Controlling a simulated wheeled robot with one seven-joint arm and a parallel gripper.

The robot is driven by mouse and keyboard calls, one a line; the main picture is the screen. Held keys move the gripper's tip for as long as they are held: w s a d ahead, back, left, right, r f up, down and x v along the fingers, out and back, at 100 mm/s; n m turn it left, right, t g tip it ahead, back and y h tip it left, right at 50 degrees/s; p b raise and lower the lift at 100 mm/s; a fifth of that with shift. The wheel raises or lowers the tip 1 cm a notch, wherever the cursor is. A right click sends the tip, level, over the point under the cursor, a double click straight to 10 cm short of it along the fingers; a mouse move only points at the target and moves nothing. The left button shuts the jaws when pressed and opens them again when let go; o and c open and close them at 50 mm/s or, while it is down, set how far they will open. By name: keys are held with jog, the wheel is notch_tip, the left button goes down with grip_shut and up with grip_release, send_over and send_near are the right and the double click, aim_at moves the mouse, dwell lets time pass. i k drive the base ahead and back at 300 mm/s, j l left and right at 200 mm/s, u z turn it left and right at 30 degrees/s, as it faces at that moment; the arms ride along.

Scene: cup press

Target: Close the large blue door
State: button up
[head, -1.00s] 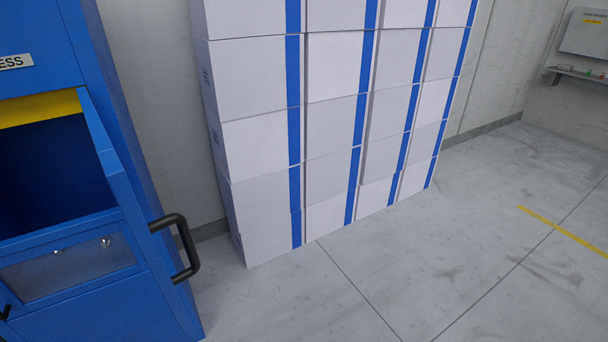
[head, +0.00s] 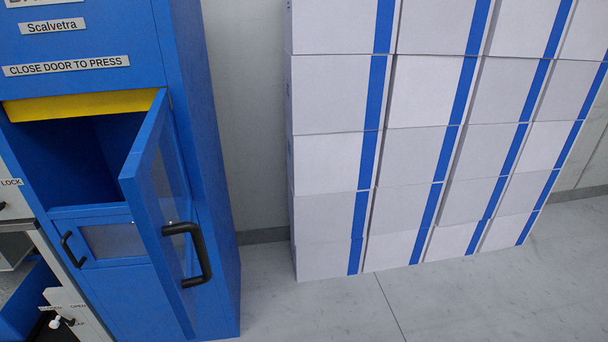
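The large blue door (head: 143,172) stands open on the blue press (head: 205,150) at the left of the head view. It is hinged on the right side of the opening and swings out toward me. It has a clear window panel and a black bar handle (head: 205,258) near its free edge. Behind it the chamber (head: 75,160) is open and dark blue, with a yellow strip (head: 85,104) along its top. A label above reads "CLOSE DOOR TO PRESS". My gripper is not in view.
A tall stack of white boxes with blue stripes (head: 330,160) stands right of the press. A smaller black handle (head: 73,250) and a small window sit below the chamber. At the lower left is an open blue compartment (head: 28,300). Bare floor (head: 320,315) lies in front.

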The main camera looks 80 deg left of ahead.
aim_at(175, 272)
jog(key=i+u, duration=0.15)
jog(key=u, duration=0.25)
jog(key=i+u, duration=0.2)
jog(key=u, duration=0.2)
jog(key=i+u, duration=0.15)
jog(key=u, duration=0.3)
jog(key=i+l+u, duration=0.1)
jog(key=u, duration=0.3)
jog(key=i+l+u, duration=0.15)
jog(key=u, duration=0.25)
jog(key=i+u, duration=0.15)
jog(key=u, duration=0.25)
jog(key=i+l+u, duration=0.15)
jog(key=u, duration=0.3)
jog(key=i+l+u, duration=0.15)
jog(key=u, duration=0.25)
jog(key=i+l+u, duration=0.1)
jog(key=u, duration=0.35)
jog(key=i+l+u, duration=0.1)
jog(key=l+u, duration=0.6)
jog(key=k+l+z, duration=0.2)
jog(key=k, duration=0.35)
